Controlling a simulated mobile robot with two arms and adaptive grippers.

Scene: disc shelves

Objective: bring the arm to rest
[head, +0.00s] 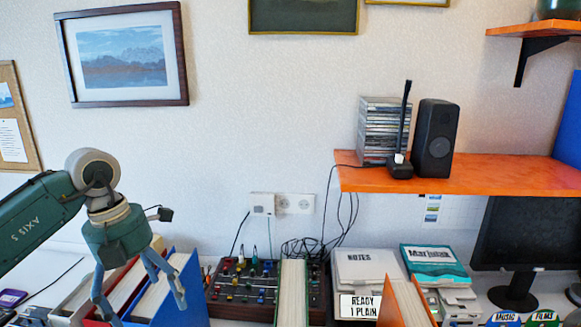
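My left arm (40,215) comes in from the left, green and grey. Its gripper (142,303) hangs pointing down, with its two grey-blue fingers spread apart. No object shows held between the fingers. In the picture the fingers overlap the blue and red binders (172,290) standing on the desk; whether they touch them I cannot tell. My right gripper is not in view.
A mixer (243,283) and cables lie right of the binders. A notes box (365,265), papers and a monitor (525,235) stand further right. An orange shelf (470,178) holds stacked discs (383,130), a router (400,165) and a speaker (435,138).

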